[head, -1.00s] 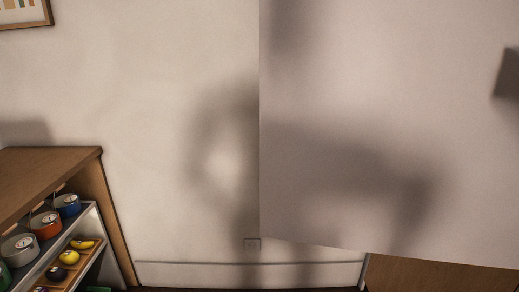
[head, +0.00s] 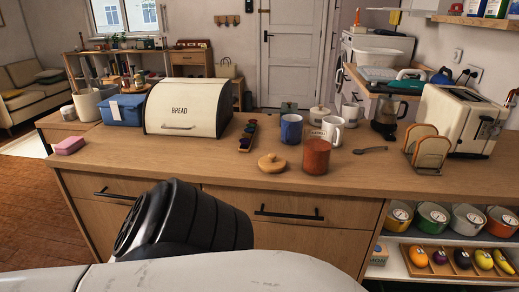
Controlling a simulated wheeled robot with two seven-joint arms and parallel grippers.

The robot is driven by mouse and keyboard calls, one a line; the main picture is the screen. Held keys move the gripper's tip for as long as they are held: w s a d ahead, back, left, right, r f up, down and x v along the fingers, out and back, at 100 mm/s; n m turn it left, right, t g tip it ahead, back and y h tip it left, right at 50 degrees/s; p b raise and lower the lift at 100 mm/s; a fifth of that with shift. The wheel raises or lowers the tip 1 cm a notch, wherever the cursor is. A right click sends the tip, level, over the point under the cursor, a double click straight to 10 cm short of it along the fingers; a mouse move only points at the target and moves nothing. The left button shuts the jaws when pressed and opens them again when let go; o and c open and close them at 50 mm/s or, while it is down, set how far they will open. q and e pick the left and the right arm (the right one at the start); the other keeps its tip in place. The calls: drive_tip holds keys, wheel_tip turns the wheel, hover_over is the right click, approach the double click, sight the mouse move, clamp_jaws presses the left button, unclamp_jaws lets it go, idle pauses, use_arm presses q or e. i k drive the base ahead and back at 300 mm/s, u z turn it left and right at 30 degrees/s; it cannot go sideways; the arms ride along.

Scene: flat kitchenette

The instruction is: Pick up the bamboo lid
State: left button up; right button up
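The bamboo lid (head: 271,162) is a round, light wooden disc with a small knob on top. It lies on the wooden counter (head: 170,160), near its front edge, and nothing covers it. A reddish-brown cup or canister (head: 316,157) stands close to its right. Neither of my grippers is in view. A black joint and a pale link of my own arm or body fill the bottom of the head view, in front of the counter's drawers.
A bread bin (head: 187,107), a blue box (head: 123,110) and a pink sponge (head: 70,145) are to the left. Behind the lid stand a blue mug (head: 291,128) and a white mug (head: 327,131). A spoon (head: 370,150), toast rack (head: 427,148) and toaster (head: 457,122) are right. Counter left of the lid is clear.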

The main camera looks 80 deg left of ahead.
sight(271, 164)
drive_tip(key=u, duration=2.2)
